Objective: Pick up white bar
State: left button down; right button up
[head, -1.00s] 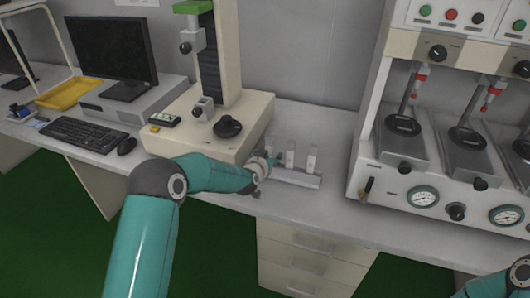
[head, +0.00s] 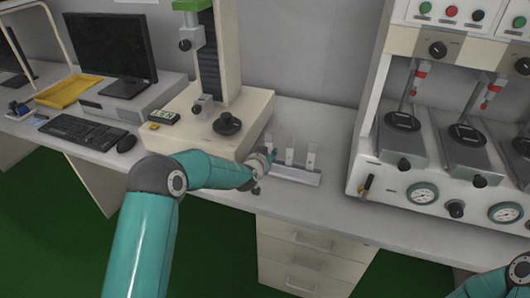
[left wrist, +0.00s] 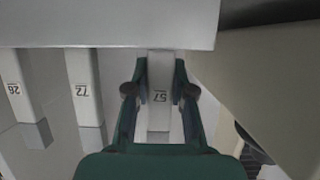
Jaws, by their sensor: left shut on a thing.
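Three white bars stand upright in a row in a light grey holder (head: 300,177) on the bench. The left bar, marked 57 in the left wrist view (left wrist: 159,80), has my left gripper (head: 269,155) shut on it, one finger on each side. The middle bar (head: 290,156) and the right bar (head: 311,160) stand apart from the gripper. They also show in the left wrist view, as a bar marked 72 (left wrist: 82,75) and a bar marked 26 (left wrist: 14,75). The lower end of the held bar is hidden by the gripper in the head view. My right gripper is out of view.
A cream test stand (head: 257,115) is close to the left of the holder. A large multi-station machine (head: 365,165) stands to the right. A keyboard (head: 75,133), mouse (head: 127,144) and monitor (head: 112,50) are at the left. The bench front is clear.

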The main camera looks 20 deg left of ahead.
aim_at(269, 132)
pick_arm(q)
jog(key=shift+r, duration=0.75)
notch_tip(269, 132, up, 11)
jog(key=shift+f+p, duration=0.1)
jog(key=shift+p, duration=0.75)
notch_tip(269, 132, up, 8)
jog(key=p, duration=0.4)
jog(key=shift+f, duration=0.2)
